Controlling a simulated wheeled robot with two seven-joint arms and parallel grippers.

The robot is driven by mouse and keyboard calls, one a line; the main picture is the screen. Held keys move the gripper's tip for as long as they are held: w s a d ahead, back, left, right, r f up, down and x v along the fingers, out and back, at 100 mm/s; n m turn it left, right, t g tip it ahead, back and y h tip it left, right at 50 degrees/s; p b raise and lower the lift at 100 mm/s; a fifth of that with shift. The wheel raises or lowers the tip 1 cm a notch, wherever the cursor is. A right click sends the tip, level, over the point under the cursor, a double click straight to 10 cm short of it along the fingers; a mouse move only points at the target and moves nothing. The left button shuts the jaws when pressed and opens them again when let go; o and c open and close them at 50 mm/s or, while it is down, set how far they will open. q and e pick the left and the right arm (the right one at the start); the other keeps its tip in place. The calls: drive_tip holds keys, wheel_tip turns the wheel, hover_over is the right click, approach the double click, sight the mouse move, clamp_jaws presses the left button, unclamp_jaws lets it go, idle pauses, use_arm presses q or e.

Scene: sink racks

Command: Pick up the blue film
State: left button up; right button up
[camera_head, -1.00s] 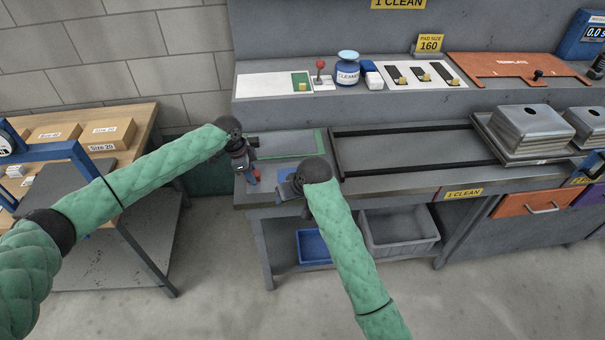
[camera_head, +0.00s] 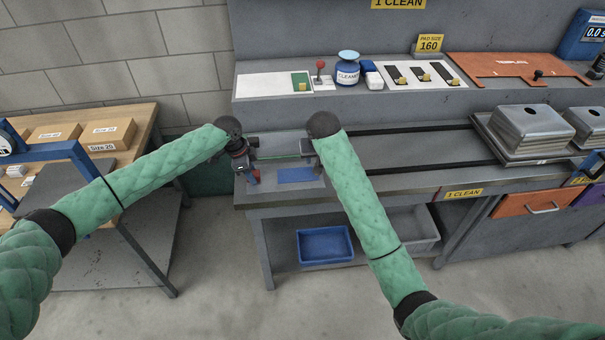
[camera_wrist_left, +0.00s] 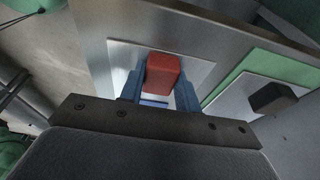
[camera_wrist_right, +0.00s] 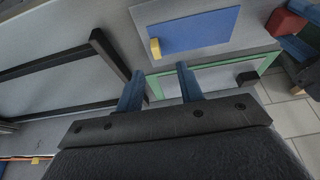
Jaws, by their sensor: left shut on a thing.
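The blue film (camera_head: 297,175) lies flat near the left front of the grey bench. In the right wrist view the blue film (camera_wrist_right: 200,32) lies on a pale plate with a small yellow tab (camera_wrist_right: 155,48) at its edge. My right gripper (camera_head: 308,150) is beyond the film in the head view; its fingers (camera_wrist_right: 160,86) are apart, with nothing between them. My left gripper (camera_head: 252,178) is at the bench's left end, left of the film. Its blue fingers are shut on a red block (camera_wrist_left: 162,75), also visible in the right wrist view (camera_wrist_right: 287,23).
A green-edged panel with a black block (camera_wrist_right: 247,77) lies beside the film. A black rail frame (camera_head: 400,131) runs along the bench to the right. Steel trays (camera_head: 530,133) stand farther right. A blue bin (camera_head: 325,246) sits on the lower shelf.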

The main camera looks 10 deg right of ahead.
sight(298, 172)
drive_tip(key=shift+s+d+x, duration=0.15)
drive_tip(key=shift+x, duration=1.65)
drive_tip(key=shift+s+d+x, duration=0.1)
drive_tip(key=shift+d+x, duration=0.05)
drive_tip(key=shift+x, duration=1.7)
drive_tip(key=shift+f, duration=0.1)
drive_tip(key=shift+s, duration=0.1)
drive_tip(key=shift+c, duration=0.5)
clamp_jaws()
